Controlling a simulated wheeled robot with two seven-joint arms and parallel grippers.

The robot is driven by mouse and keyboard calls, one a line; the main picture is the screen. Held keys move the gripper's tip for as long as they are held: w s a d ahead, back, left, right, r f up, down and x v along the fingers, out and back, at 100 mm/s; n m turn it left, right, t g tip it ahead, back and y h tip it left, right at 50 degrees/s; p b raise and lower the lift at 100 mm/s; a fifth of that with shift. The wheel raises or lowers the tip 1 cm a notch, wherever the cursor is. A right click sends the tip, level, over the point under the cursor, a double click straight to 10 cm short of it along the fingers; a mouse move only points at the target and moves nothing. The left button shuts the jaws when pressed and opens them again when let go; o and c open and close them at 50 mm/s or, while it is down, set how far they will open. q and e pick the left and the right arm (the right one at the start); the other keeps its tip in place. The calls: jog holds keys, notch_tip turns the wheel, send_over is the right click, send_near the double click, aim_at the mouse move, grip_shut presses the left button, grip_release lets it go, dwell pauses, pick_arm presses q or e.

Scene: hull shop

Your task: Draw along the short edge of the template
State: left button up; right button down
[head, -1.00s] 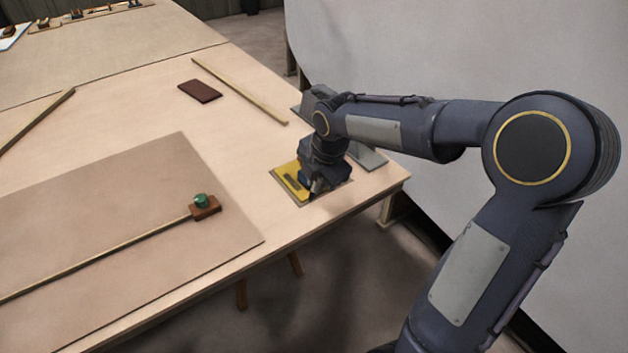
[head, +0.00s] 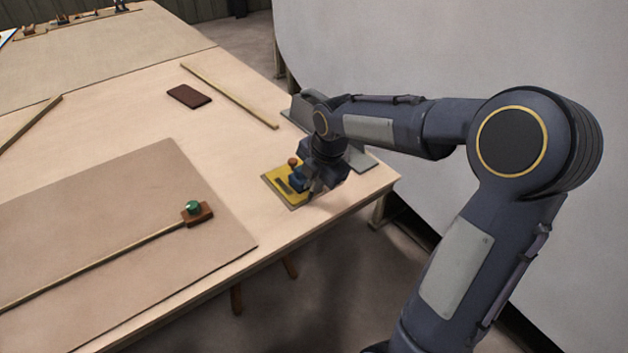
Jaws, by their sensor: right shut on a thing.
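A flat yellow template (head: 290,198) with a dark slot lies near the right end of the workbench. A small blue piece with an orange-brown knob (head: 293,162) stands on it, partly behind my right gripper. My right gripper (head: 312,188) reaches down at the template's right side, close over its near right edge. It is shut on a slim dark thing that points down; the gripper hides most of it. I cannot tell whether its tip touches the surface. My left gripper is not in view.
A brown board (head: 90,210) fills the bench's near left, with a long batten (head: 100,260) and a green-knobbed block (head: 197,213) on it. A dark red block (head: 189,96) and a thin strip (head: 230,95) lie farther back. A grey plate (head: 360,160) lies beside the gripper.

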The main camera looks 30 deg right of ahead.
jog(key=shift+d, duration=0.15)
jog(key=shift+d, duration=0.4)
jog(key=shift+d+p, duration=0.2)
jog(key=shift+p, duration=0.1)
jog(key=shift+d, duration=0.4)
jog(key=shift+w+d, duration=0.1)
jog(key=shift+d, duration=0.35)
jog(key=shift+d+p, duration=0.1)
jog(key=shift+p, duration=0.2)
jog(key=shift+d, duration=0.45)
